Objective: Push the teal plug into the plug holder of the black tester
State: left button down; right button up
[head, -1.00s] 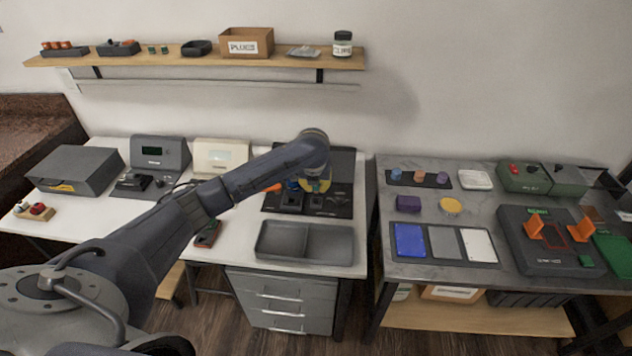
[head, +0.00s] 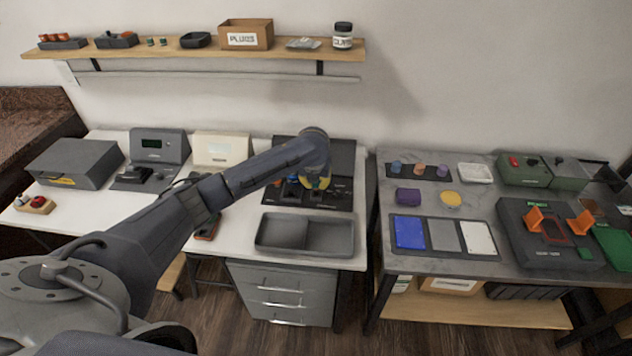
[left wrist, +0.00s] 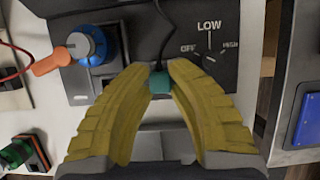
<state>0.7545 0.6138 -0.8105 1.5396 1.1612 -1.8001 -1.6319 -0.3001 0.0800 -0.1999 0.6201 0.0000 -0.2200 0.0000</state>
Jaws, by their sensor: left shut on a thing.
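The teal plug (left wrist: 160,82) is between the yellow fingertips of my left gripper (left wrist: 160,88) in the left wrist view, with a black cable running up from it. My left gripper (head: 318,184) is shut on the plug, over the front part of the black tester (head: 340,190) in the head view. The tester's panel (left wrist: 205,35) shows a dial marked OFF, LOW and HIGH. The plug holder cannot be told apart under the fingers. My right gripper is not in view.
A grey two-part tray (head: 305,234) lies in front. A second table (head: 375,265) stands to the right across a narrow gap.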

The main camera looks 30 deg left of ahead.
pick_arm(q)
jog(key=shift+f, duration=1.75)
dwell(3.2)
jog(key=c, duration=0.9)
grip_release()
jog(key=shift+o, duration=0.2)
jog(key=shift+r, duration=1.65)
